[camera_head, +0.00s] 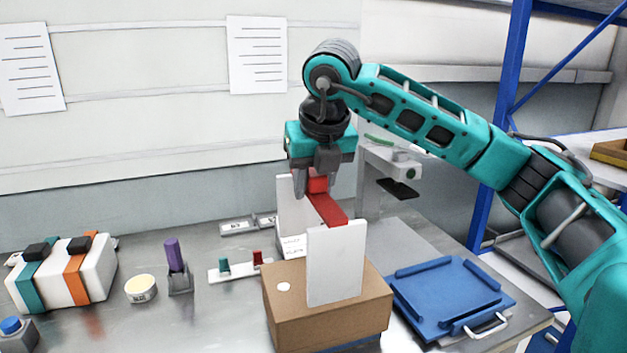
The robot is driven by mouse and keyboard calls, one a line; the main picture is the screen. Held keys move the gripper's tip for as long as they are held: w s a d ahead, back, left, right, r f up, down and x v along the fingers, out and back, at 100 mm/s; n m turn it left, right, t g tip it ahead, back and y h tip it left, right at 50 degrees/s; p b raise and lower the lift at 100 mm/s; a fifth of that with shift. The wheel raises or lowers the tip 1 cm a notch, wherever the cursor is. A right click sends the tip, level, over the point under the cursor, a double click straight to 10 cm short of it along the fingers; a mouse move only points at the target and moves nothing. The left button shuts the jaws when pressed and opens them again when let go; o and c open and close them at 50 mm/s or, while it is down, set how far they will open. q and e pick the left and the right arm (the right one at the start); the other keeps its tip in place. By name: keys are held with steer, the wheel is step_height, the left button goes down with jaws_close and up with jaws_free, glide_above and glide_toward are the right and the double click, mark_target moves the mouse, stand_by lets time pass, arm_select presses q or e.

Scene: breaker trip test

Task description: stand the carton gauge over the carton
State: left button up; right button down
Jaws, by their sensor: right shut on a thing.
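The carton gauge (337,262) has two upright white plates joined by a red bar (326,208) on top. My right gripper (317,188) points down and is shut on the red grip of the gauge. The brown carton (325,328) stands on the bench below, with a white round spot on its top. The near plate overlaps the carton's top in the view, its lower edge above the carton's front face. The far plate shows behind the carton, its foot partly hidden. I cannot tell whether the gauge touches the carton. My left gripper is not in view.
A blue tray (408,268) with a handle lies right of the carton. To the left are a small stand with red and green pegs (240,270), a purple-handled tool (174,255), a round tub (140,289) and a strapped white case (95,276). A grey device (375,165) stands behind.

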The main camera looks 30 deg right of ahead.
steer(key=shift+d, duration=0.25)
steer(key=shift+f, duration=0.1)
